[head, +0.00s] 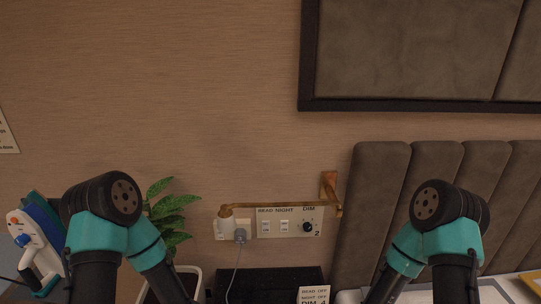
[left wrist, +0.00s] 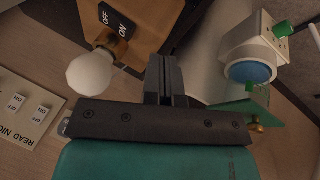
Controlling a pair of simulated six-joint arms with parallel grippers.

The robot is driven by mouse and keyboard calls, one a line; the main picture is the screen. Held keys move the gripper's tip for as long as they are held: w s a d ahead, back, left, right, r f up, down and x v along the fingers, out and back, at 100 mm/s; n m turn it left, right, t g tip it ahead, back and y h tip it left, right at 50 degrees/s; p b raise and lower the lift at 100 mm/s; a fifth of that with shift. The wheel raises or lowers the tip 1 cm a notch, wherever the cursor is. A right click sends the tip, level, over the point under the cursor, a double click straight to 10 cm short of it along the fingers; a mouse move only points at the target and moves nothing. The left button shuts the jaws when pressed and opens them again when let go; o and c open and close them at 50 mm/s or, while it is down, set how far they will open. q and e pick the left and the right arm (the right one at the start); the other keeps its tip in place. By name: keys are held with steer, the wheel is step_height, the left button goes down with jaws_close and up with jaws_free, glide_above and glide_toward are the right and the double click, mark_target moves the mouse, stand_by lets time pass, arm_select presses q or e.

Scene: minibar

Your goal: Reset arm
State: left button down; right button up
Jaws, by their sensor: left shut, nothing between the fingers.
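My left gripper (left wrist: 166,68) shows in the left wrist view, its dark fingers together with nothing between them. In the head view only the bent teal and black links of both my arms show, at the lower left and lower right. The left gripper is out of that picture, and the right gripper is in neither view.
A wall panel (head: 270,221) with READ, NIGHT and DIM controls has a grey plug (head: 240,236) in its socket. A brass bar (head: 280,205) runs above it. A green plant (head: 170,208) stands left. A white device with a blue face (left wrist: 250,72) sits right in the wrist view.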

arm_select(q)
steer(key=s+a+f+m+g+h, duration=0.1)
steer(key=s+f+g, duration=0.1)
steer(key=s, duration=0.3)
steer(key=shift+s+f+m+g, duration=0.3)
steer(key=shift+f+m+g, duration=0.1)
steer(key=shift+g, duration=0.3)
